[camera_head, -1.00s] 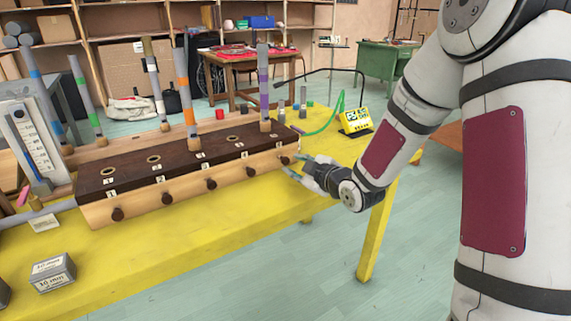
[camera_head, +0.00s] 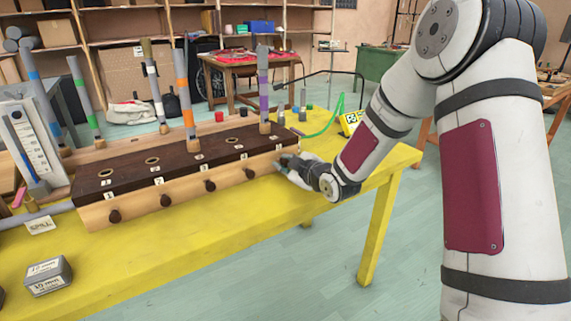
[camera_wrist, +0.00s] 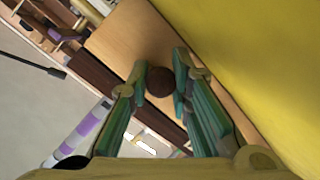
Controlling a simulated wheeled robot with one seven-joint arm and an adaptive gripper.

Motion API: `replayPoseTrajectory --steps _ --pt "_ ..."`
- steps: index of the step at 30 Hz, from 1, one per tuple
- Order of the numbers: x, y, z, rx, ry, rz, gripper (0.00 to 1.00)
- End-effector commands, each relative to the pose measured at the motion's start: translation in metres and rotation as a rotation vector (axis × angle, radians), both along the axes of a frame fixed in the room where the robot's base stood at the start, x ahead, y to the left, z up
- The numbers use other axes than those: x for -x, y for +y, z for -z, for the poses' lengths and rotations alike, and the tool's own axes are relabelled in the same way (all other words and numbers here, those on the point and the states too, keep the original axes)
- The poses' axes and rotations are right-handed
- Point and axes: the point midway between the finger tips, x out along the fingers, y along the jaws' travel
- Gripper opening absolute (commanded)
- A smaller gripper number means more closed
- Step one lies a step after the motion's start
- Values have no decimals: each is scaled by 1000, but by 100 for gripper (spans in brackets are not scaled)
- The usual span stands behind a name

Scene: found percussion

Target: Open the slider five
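The slider box (camera_head: 190,185) is a long pale wooden box with a dark top, on the yellow table. Round brown knobs run along its front, including knob four (camera_head: 250,173). My gripper (camera_head: 281,164) is at the right end of this row, hiding the knob of slider five in the head view. In the wrist view that dark brown knob (camera_wrist: 159,82) sits between the two green fingertips (camera_wrist: 160,72), with almost no gap on either side. The fingers look shut on it. The slider appears pushed in, its knob close to the front.
Striped tubes, one orange-banded (camera_head: 186,95) and one purple-banded (camera_head: 263,90), stand upright on the box. A grey block (camera_head: 48,275) sits at front left. The yellow tabletop (camera_head: 200,245) before the box is mostly clear.

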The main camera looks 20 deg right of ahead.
Motion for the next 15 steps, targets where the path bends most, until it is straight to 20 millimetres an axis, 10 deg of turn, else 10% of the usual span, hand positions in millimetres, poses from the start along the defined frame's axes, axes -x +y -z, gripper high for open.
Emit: replayPoseTrajectory --steps 15 --pt "29 -9 1 0 3 -1 0"
